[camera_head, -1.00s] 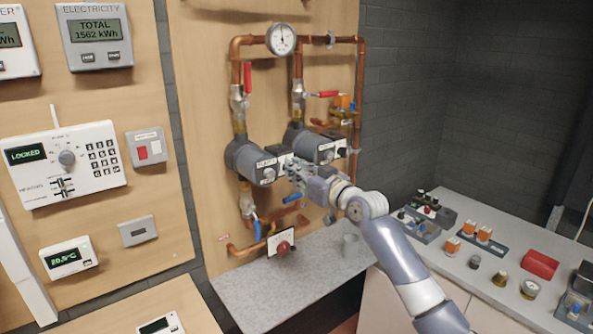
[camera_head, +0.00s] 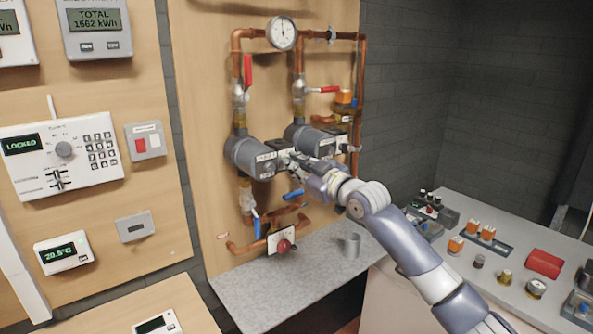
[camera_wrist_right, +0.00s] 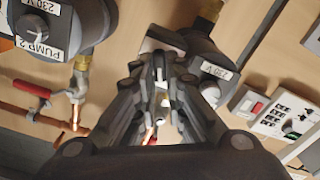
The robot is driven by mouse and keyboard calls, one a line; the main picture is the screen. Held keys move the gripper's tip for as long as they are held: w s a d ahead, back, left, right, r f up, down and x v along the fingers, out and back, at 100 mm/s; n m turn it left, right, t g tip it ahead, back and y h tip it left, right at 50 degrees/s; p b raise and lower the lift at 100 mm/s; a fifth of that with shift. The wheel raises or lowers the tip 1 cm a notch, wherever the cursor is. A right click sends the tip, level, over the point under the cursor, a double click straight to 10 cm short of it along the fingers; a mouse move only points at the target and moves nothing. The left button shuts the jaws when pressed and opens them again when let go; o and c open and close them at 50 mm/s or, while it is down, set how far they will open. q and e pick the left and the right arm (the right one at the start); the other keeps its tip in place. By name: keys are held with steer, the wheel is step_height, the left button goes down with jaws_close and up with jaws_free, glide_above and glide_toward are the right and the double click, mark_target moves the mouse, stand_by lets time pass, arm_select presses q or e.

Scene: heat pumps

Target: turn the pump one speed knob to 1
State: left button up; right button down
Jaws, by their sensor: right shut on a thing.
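Pump one (camera_head: 243,152) is the nearer grey pump on the wooden board, with a labelled front box. My right gripper (camera_head: 293,161) is at the right part of this box. I cannot read the speed setting. My left gripper is not in view.
Pump two (camera_head: 303,138) is just behind and right; it also shows in the right wrist view (camera_wrist_right: 85,20). Copper pipes, red-handled valves and a blue lever (camera_head: 293,194) surround the pumps.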

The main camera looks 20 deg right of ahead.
steer(key=shift+a+n, duration=0.1)
steer(key=shift+n, duration=1.8)
steer(key=c, duration=1.7)
jaws_free()
steer(key=shift+o, duration=0.2)
steer(key=shift+s+f, duration=0.1)
steer(key=v, duration=1.2)
